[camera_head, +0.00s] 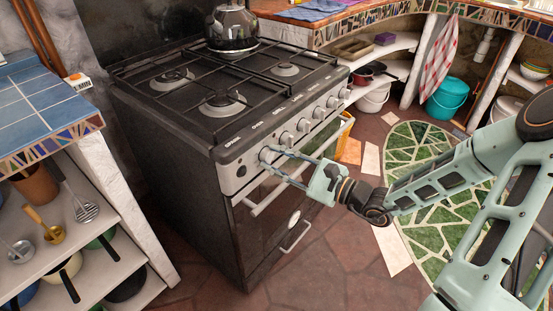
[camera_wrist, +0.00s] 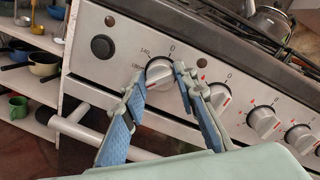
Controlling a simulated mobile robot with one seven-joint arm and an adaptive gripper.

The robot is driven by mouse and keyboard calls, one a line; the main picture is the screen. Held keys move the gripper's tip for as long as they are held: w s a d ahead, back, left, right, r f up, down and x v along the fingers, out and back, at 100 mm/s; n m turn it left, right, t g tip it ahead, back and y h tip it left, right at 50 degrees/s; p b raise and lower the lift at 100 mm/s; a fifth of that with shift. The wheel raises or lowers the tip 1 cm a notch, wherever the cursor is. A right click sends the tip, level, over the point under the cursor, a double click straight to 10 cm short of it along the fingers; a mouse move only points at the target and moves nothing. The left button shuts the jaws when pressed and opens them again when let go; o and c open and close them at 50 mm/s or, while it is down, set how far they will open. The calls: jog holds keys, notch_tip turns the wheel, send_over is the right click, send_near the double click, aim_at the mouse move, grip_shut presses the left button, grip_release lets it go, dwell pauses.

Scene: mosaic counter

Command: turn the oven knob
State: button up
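The stove's front panel carries a row of round silver knobs. The oven knob (camera_wrist: 159,72), with numbers printed beside it, is the leftmost knob, just right of a round black button (camera_wrist: 102,46). My gripper (camera_head: 268,157) reaches in from the right to this end of the panel in the head view. In the wrist view my gripper (camera_wrist: 160,76) has its two blue-padded fingers apart, one tip on each side of the oven knob. The tips are very close to the knob's edges; I cannot tell whether they touch it. In the head view the fingers partly cover the knob.
Oven door handles (camera_head: 268,195) run below the panel. A kettle (camera_head: 232,27) stands on the back of the stove. Other knobs (camera_wrist: 263,121) sit to the right. A shelf with ladles and pans (camera_head: 85,220) stands at left. The floor in front is open.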

jog(key=shift+c, duration=1.3)
